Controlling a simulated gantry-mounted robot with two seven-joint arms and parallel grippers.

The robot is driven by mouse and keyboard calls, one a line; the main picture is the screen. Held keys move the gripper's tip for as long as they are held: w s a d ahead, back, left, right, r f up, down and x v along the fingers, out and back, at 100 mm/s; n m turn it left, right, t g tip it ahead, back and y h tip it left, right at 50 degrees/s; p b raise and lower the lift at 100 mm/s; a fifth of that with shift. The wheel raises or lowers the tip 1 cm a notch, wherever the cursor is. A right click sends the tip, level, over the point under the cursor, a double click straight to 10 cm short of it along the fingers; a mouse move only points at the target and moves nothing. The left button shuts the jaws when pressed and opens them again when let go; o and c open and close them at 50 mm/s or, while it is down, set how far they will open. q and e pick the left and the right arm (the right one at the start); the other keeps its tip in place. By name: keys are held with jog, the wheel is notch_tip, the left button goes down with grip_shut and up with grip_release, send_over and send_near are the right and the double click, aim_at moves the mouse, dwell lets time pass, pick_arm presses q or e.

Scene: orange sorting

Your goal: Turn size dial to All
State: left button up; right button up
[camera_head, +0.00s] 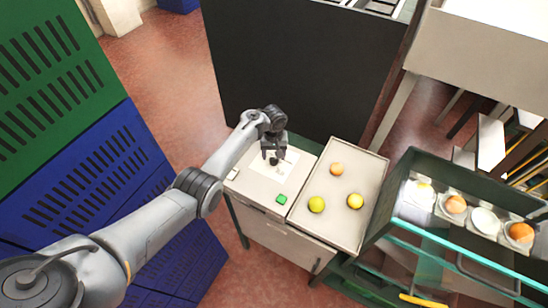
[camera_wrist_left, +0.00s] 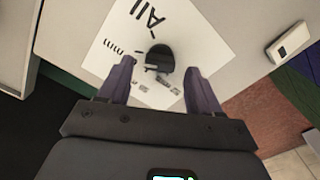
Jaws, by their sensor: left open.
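The size dial is a black round knob (camera_wrist_left: 159,56) on a white label sheet (camera_wrist_left: 110,35). The printed word "All" is above the knob in the left wrist view, "mm" is at its left, and smaller print lies below it. Which mark the knob points at is hard to tell. My left gripper (camera_wrist_left: 157,70) is open, with one finger on each side of the knob; contact is not clear. In the head view my left gripper (camera_head: 273,154) is over the label sheet and partly covers the dial. My right gripper is not in view.
A green button (camera_head: 281,199) and a small white box (camera_head: 232,174) sit on the panel (camera_head: 258,190). To its right is a tray (camera_head: 333,228) with an orange (camera_head: 337,168) and two yellow-green fruits. A dark green rack (camera_head: 404,169) with fruit stands further right.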

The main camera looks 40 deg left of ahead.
pick_arm(q)
jog(key=shift+f, duration=0.8)
jog(key=c, duration=1)
jog(key=shift+c, duration=0.2)
